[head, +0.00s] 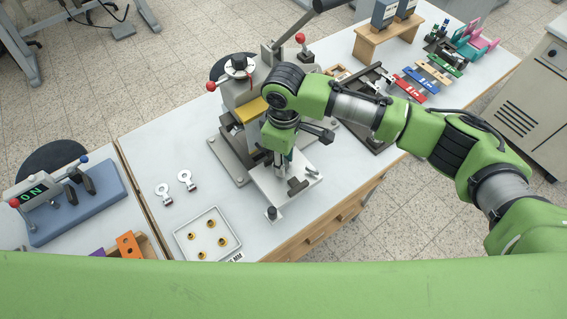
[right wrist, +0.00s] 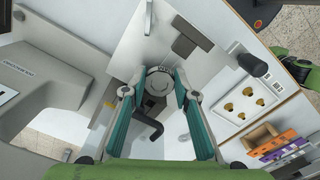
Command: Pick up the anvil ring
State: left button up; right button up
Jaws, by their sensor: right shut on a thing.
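My right gripper (head: 279,158) points down over the white plate (head: 262,185) in front of the press. In the right wrist view the two teal-padded fingers (right wrist: 155,95) are closed on the sides of a round dark grey part (right wrist: 158,78), which I take to be the anvil ring. A black bent lever (right wrist: 150,132) shows just below it in that view. In the head view the gripper and wrist hide the held part. I cannot tell whether it is clear of what lies under it. My left gripper is not in view.
The press (head: 240,92) stands just behind the gripper. A white tray (head: 208,235) with several brass pieces and two ring-ended metal tags (head: 163,191) lie to the left. A black rack (head: 372,92) and coloured blocks (head: 409,88) are at the right. The table is clear around the tags.

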jog(key=s+d+r+b, duration=0.2)
jog(key=s+r+b, duration=0.1)
jog(key=s+r, duration=0.8)
jog(key=s, duration=0.2)
jog(key=shift+s+d+r, duration=0.2)
jog(key=shift+s+r, duration=0.1)
jog(key=shift+s, duration=0.1)
jog(key=shift+r+p, duration=1.45)
jog(key=shift+p, duration=0.8)
notch_tip(320, 180, up, 3)
jog(key=p, duration=0.4)
